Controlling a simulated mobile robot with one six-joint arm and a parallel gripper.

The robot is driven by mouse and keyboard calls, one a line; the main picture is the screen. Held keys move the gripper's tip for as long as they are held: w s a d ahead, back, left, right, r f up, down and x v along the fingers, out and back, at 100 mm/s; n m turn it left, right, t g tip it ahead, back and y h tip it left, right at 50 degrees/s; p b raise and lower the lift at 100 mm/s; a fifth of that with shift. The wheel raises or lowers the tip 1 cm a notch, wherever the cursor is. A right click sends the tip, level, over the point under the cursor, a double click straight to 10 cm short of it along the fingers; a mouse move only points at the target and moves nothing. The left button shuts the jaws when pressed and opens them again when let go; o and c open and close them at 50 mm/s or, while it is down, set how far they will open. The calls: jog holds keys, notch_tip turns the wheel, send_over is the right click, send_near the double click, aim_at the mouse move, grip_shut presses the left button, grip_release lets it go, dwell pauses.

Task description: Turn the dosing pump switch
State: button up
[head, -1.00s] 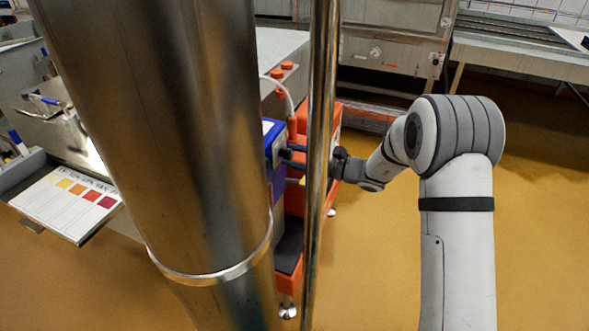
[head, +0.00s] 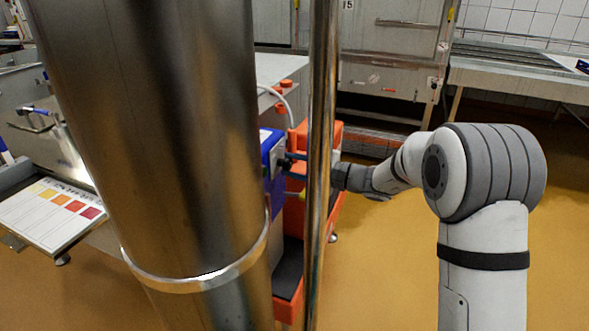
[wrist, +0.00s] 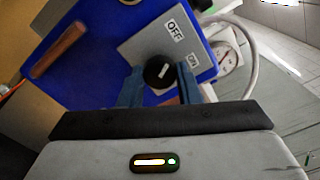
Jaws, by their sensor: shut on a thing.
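The round black switch (wrist: 158,72) has a short white mark slanting to the upper right. My gripper (wrist: 160,84) is shut on the switch, a blue finger on each side. In the head view my gripper (head: 293,161) reaches the box from the right, partly behind the pole.
An orange stand (head: 327,140) is around the box. A pressure gauge (wrist: 226,56) and pale hose lie right of the plate in the wrist view. A colour chart (head: 55,212) is at the left. Open yellow floor (head: 390,270) lies below the arm.

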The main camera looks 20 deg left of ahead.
jog(key=o, duration=1)
jog(key=shift+c, duration=0.2)
jog(key=d+p, duration=0.1)
jog(key=d, duration=0.7)
jog(key=shift+s, duration=0.3)
dwell(5.4)
